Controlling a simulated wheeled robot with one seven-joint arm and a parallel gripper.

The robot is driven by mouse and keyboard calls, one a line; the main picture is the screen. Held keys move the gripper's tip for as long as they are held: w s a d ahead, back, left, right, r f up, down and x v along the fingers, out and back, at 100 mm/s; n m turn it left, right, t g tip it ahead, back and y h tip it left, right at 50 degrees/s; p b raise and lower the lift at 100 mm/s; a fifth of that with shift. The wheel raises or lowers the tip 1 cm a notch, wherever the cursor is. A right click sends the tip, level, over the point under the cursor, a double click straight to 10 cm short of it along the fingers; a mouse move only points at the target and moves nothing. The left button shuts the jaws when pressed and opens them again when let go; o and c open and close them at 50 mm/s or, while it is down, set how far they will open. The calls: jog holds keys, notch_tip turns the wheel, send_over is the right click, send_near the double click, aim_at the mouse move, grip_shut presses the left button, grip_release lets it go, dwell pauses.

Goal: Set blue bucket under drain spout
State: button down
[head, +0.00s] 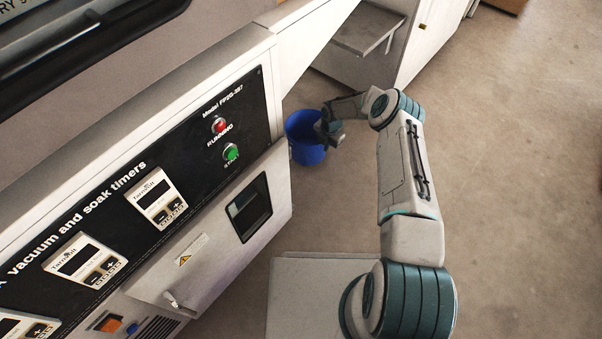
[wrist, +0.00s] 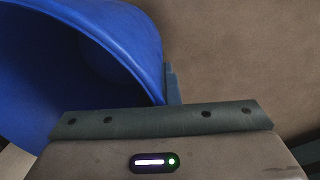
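The blue bucket (head: 306,152) is beyond the far end of the machine in the head view, open end up. I cannot tell whether it touches the floor. It fills the upper left of the wrist view (wrist: 120,45), its dark inside at the left. My gripper (head: 331,133) is at the bucket's right rim. In the wrist view (wrist: 168,88) one finger lies close against the outside of the bucket wall, near the gripper's middle. The other finger is hidden by the wall, so the gripper looks shut on the rim. I cannot make out a drain spout for certain.
The machine with its black control panel (head: 190,150) fills the left. A small pale fitting (head: 172,298) juts from its lower front. A grey shelf (head: 368,35) and white cabinet (head: 425,45) stand at the back. The floor (head: 530,180) at the right is clear.

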jog(key=s+a+f+b, duration=0.3)
jog(key=s+a, duration=0.5)
jog(key=s, duration=0.2)
jog(key=shift+s+a+f+b, duration=0.15)
jog(key=shift+s+f+b, duration=0.1)
jog(key=shift+s+b, duration=0.1)
jog(key=shift+f, duration=0.1)
jog(key=c, duration=2.1)
grip_release()
jog(key=shift+f, duration=0.1)
jog(key=o, duration=0.4)
